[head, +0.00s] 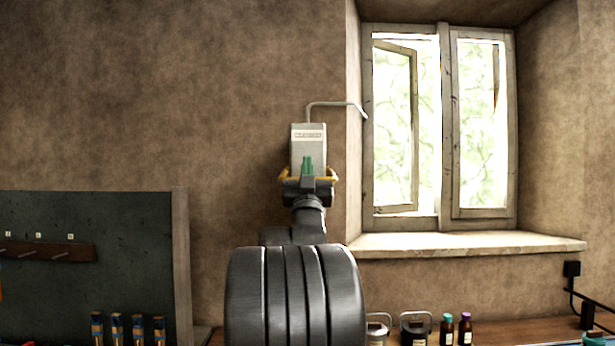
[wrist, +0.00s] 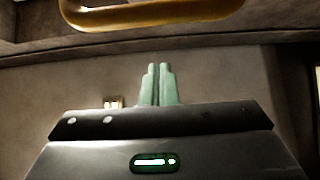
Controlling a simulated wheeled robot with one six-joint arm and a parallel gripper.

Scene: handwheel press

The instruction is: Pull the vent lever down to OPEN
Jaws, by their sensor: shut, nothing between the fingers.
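The vent unit is a pale grey box (head: 308,143) with a small label, high on the wall left of the window. Its lever shows as a yellow handle (head: 285,176) at the box's lower end, its middle hidden behind my gripper. In the wrist view the yellow handle (wrist: 150,19) is a rounded loop along the top edge, beyond and above my fingertips, with a visible gap in the picture. My gripper (head: 308,160) has green fingers, shut together and empty, in front of the box's lower part. The fingers (wrist: 159,68) point upward in the wrist view. I cannot tell whether they touch the lever.
A thin pipe (head: 335,104) runs from the box to the window frame (head: 367,150). The window sill (head: 470,243) juts out at lower right. A dark board (head: 90,275) stands at left. Bottles (head: 465,330) and jars stand on the bench below. The wall left of the box is bare.

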